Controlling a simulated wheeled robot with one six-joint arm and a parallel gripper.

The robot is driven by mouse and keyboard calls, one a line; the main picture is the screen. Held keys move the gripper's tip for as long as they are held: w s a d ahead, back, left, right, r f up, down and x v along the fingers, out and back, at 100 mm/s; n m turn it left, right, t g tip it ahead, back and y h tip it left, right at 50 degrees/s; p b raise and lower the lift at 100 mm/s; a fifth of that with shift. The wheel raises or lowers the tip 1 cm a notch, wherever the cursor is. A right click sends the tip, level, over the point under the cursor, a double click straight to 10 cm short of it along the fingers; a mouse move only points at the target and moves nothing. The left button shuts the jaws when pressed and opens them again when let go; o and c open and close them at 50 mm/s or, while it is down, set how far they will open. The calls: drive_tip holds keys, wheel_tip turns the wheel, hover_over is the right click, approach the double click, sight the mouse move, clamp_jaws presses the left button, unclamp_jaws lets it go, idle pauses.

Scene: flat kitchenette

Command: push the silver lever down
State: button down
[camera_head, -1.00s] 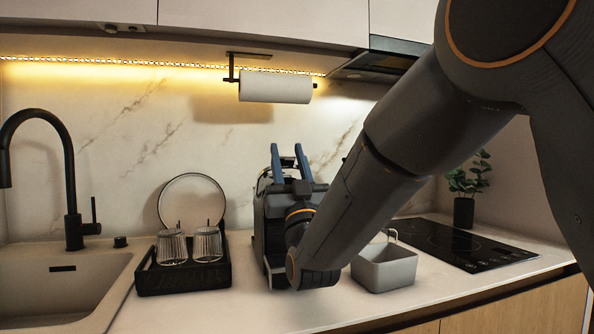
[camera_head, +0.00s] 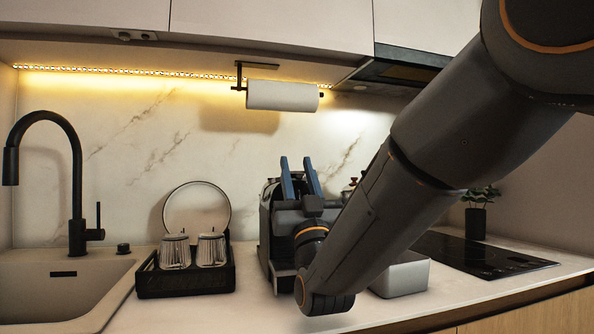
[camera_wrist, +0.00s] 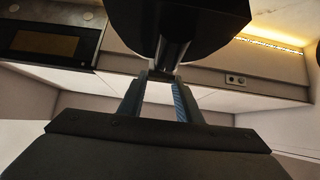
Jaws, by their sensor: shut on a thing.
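The dark appliance (camera_head: 265,235) stands on the counter, mostly hidden behind my arm and gripper. My gripper (camera_head: 299,166) is at its front, its two blue fingers pointing up with a gap between them. In the wrist view the fingers (camera_wrist: 163,82) reach to a grey metallic stem, which I take to be the silver lever (camera_wrist: 173,52). It runs down from a dark rounded part (camera_wrist: 190,15). The fingers are shut on this stem near their tips. In the head view the lever cannot be made out.
A black tray (camera_head: 185,284) with two ribbed glasses and a round plate behind is left of the appliance. A grey box (camera_head: 408,277) is to the right, partly behind my arm. Beyond it is the black cooktop (camera_head: 480,258). The sink (camera_head: 60,295) is far left.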

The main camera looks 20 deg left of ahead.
drive_tip(key=shift+w+a+f, duration=0.1)
drive_tip(key=shift+w+f, duration=0.1)
drive_tip(key=shift+f, duration=0.35)
drive_tip(key=c, duration=1.5)
unclamp_jaws()
drive_tip(key=shift+o, duration=1.1)
drive_tip(key=shift+w+f, duration=0.1)
drive_tip(key=shift+w, duration=0.1)
drive_tip(key=shift+s+r, duration=0.1)
drive_tip(key=shift+r, duration=0.5)
wheel_tip(320, 180, up, 9)
drive_tip(key=shift+r+p, duration=0.15)
drive_tip(key=shift+p, duration=0.3)
